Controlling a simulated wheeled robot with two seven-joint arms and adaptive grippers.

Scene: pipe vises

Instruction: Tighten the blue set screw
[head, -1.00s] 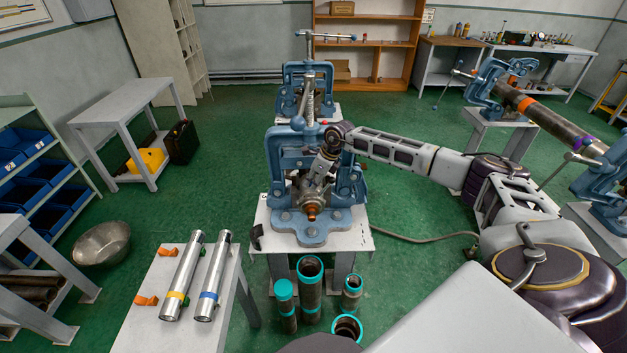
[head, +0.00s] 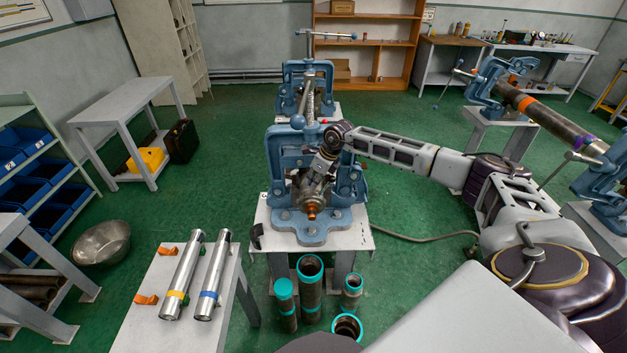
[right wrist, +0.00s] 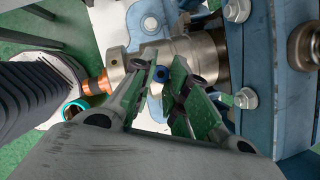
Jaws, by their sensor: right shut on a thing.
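The near blue pipe vise (head: 310,239) holds a metal fitting with a copper-coloured end (head: 312,211), which also shows at left in the right wrist view (right wrist: 97,85). In the right wrist view the small blue set screw (right wrist: 155,87) sits against the silver metal part, between my fingers. My right gripper (right wrist: 161,77) is shut on it, its green-padded fingers on either side. In the head view my right gripper (head: 317,186) comes down into the vise from above, and the screw cannot be made out there. My left gripper is not in view.
A bench (head: 150,335) at the front left carries two silver tubes, one yellow-banded (head: 182,275), one blue-banded (head: 212,275). Pipes with teal ends (head: 310,290) stand on the floor before the vise stand. A second vise (head: 307,80) is behind; a long pipe (head: 548,115) lies clamped at right.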

